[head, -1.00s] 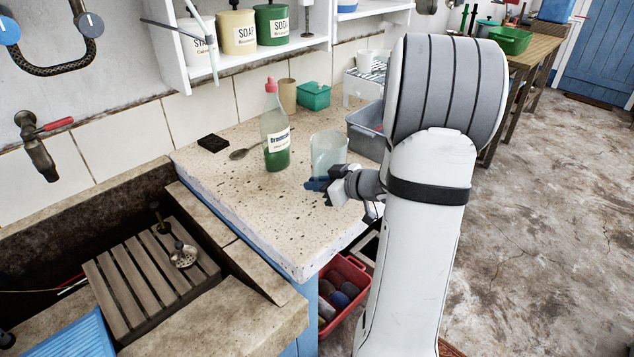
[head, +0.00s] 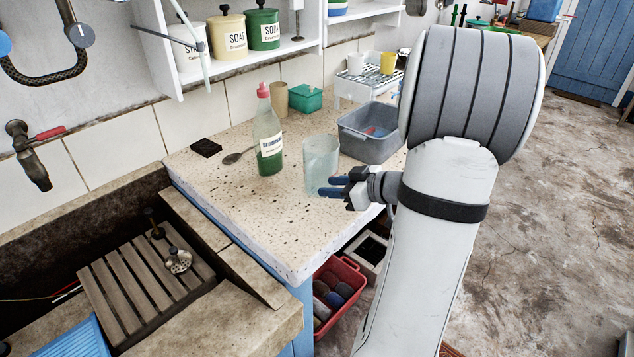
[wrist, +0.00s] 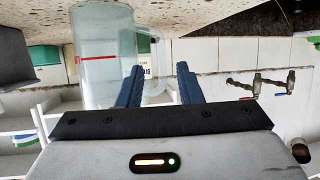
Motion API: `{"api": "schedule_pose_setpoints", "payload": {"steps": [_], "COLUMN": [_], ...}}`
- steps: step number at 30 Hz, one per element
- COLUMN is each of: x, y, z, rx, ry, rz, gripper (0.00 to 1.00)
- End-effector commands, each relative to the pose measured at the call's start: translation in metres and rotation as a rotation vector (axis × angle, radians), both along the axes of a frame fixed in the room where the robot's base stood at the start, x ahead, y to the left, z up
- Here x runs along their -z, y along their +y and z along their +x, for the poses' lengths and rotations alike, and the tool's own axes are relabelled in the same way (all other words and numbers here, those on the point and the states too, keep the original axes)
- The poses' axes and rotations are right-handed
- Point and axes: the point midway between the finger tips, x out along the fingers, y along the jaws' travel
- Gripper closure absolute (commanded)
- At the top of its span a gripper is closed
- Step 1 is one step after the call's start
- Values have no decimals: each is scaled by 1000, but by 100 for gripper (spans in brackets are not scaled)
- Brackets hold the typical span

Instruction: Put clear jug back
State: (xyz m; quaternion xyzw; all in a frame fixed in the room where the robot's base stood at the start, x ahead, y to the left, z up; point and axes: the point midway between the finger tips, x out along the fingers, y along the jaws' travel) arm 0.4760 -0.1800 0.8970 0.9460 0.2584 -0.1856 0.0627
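The clear jug (head: 321,152) stands upright on the speckled worktop (head: 225,190), to the right of a bottle of green liquid. My gripper (head: 330,186) is low at the jug's front side. The wrist view, which looks upside down, shows the jug (wrist: 97,60) with a red line on its wall, left of my gripper (wrist: 160,72). The two blue fingers are apart. The jug's handle (wrist: 154,88) shows between them or just beyond them; I cannot tell which, nor whether they touch it.
The green bottle (head: 268,140) stands close left of the jug. A grey tub (head: 365,145) is behind it to the right. A spoon (head: 236,156) and a dark block (head: 206,147) lie further left. A red crate (head: 345,300) is below the worktop. The front-left worktop is clear.

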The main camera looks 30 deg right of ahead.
Motion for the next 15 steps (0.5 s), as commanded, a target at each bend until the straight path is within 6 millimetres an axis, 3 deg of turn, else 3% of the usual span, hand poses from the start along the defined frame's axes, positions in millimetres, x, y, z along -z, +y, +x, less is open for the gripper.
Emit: {"api": "schedule_pose_setpoints", "payload": {"steps": [3, 9, 12, 15], "x": [-10, -17, -20, -26], "y": [-11, -19, -20, -21], "z": [-18, -33, -29, -11], "rx": [4, 2, 26, 100], "ry": [-1, 0, -6, -15], "rz": [-1, -2, -32, -109], "gripper": [68, 68, 68, 68]}}
